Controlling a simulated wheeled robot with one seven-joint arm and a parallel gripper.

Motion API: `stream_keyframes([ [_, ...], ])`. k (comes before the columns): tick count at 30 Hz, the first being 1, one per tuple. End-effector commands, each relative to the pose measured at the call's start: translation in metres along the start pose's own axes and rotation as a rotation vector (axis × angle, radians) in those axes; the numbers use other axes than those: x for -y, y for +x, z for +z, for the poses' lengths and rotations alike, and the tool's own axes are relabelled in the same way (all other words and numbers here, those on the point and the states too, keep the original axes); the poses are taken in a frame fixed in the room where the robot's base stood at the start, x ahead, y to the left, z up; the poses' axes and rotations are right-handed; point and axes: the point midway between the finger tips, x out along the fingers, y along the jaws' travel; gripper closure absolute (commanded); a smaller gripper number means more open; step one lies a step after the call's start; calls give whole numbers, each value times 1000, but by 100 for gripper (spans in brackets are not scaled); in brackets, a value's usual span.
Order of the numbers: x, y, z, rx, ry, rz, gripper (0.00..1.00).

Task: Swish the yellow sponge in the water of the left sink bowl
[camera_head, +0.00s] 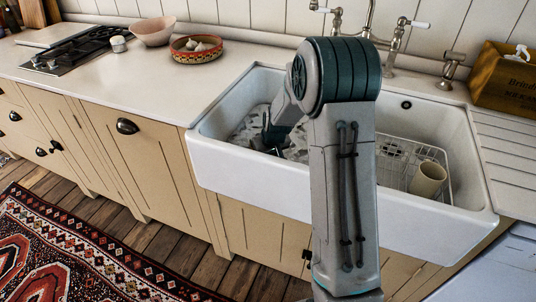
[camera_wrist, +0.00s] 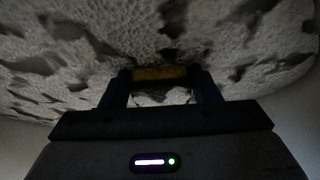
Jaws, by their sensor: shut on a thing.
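My gripper (camera_head: 270,137) reaches down into the left bowl of the white sink (camera_head: 250,165). In the wrist view my gripper (camera_wrist: 160,75) is shut on the yellow sponge (camera_wrist: 160,73), which shows as a dim yellow strip between the two fingers. The grey and white mottled surface in the left bowl (camera_head: 245,125) looks like water or foam. It fills the upper part of the wrist view (camera_wrist: 80,45). In the head view the sponge cannot be made out, and my arm covers part of the bowl. How deep the sponge sits in the water I cannot tell.
The right bowl holds a wire rack (camera_head: 395,150) with a beige cup (camera_head: 428,179). A tall metal tap (camera_head: 392,50) stands behind the sink. A wooden crate (camera_head: 505,80) is at the right. A patterned bowl (camera_head: 196,50) and a hob (camera_head: 75,50) are on the left counter.

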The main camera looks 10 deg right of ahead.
Motion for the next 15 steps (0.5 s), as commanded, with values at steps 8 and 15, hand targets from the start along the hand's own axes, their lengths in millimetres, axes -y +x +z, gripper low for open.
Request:
stream_keyframes([
  [8,-25,-7,23,-1,3,1,65],
  [15,-45,-15,42,-1,4,1,65],
])
